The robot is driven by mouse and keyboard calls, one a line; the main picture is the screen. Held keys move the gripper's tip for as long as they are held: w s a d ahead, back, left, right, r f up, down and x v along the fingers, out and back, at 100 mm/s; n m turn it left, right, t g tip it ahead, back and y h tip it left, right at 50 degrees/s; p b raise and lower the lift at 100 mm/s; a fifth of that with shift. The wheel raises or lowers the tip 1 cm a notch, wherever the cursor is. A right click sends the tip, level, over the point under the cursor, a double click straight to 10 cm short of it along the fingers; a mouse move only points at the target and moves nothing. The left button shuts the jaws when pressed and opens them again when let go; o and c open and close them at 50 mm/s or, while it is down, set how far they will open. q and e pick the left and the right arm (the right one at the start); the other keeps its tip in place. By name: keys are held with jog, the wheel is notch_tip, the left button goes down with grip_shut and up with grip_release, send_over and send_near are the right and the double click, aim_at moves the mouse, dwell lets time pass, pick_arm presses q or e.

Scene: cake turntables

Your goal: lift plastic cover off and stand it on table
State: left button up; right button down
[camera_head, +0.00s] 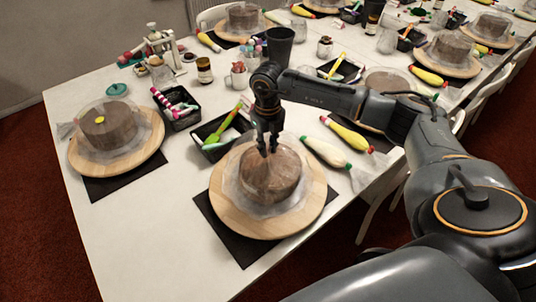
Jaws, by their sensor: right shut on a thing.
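A brown cake (270,182) stands on a round wooden turntable (230,222) at the front middle of the table. A clear, thin plastic cover (236,190) drapes over this cake and spreads in wrinkles around its base. My right gripper (267,151) points down over the cake, its fingertips shut on the top of the plastic cover. The cover is see-through, so its exact edge and any gap above the cake are hard to tell. My left gripper is not in view.
A second covered cake (107,125) stands on a turntable at left. A black tray with a green spatula (216,138) lies behind the near turntable. Piping bags (326,152) lie to its right. The white table (150,235) is clear at front left.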

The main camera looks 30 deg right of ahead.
notch_tip(320, 180, up, 8)
jog(key=shift+f+b, duration=0.25)
jog(key=shift+b, duration=0.5)
notch_tip(320, 180, up, 12)
jog(key=p, duration=0.7)
jog(key=shift+r+p, duration=0.15)
jog(key=shift+p, duration=0.25)
